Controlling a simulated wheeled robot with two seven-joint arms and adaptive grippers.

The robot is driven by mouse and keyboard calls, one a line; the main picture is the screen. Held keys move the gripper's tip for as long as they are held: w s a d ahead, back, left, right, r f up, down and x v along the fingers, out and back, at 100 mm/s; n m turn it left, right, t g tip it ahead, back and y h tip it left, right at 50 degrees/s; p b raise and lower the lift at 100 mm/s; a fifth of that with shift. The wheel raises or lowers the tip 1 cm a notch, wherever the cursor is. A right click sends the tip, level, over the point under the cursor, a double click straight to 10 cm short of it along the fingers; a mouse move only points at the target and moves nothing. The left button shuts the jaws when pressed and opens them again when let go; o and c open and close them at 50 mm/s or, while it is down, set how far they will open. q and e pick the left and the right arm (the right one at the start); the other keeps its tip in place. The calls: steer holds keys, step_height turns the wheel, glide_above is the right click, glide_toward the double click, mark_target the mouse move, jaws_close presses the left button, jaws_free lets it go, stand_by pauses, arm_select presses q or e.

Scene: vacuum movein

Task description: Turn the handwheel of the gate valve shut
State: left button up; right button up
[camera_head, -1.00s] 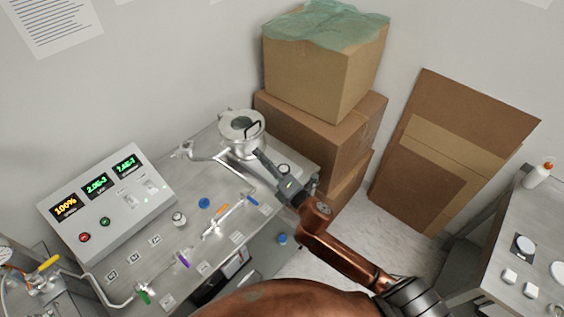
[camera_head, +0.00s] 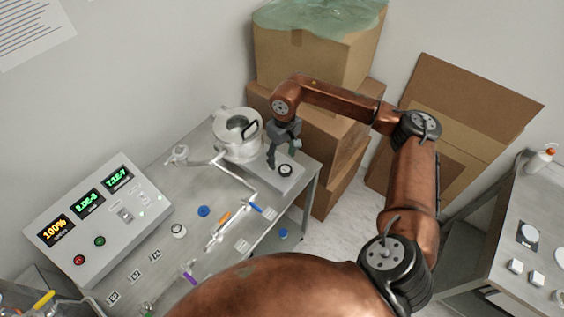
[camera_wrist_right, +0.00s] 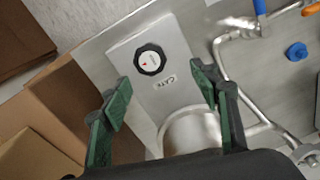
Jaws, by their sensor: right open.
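The gate valve is a flat grey housing (camera_head: 268,180) at the right end of the metal bench, beside the round steel chamber (camera_head: 238,146). Its handwheel (camera_head: 285,170) is a small black ring with a white face. My right gripper (camera_head: 283,158) points down above the housing, close to the handwheel. Its green-padded fingers (camera_wrist_right: 161,76) are apart and empty, with the handwheel ahead of them. My left gripper is out of view.
Stacked cardboard boxes (camera_head: 320,145) stand close behind the bench's right end. A control panel (camera_head: 95,215) sits at the left. Pipes with coloured handles (camera_head: 222,222) cross the bench. Another table (camera_head: 510,240) stands at the right. Open floor lies between.

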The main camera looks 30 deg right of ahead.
mark_target(285, 169)
steer(key=shift+d, duration=0.7)
steer(key=shift+f, duration=0.35)
step_height(285, 169, down, 7)
steer(key=shift+r+p, duration=0.15)
steer(key=shift+p, duration=0.4)
steer(key=shift+c, duration=0.2)
steer(key=c, duration=1.1)
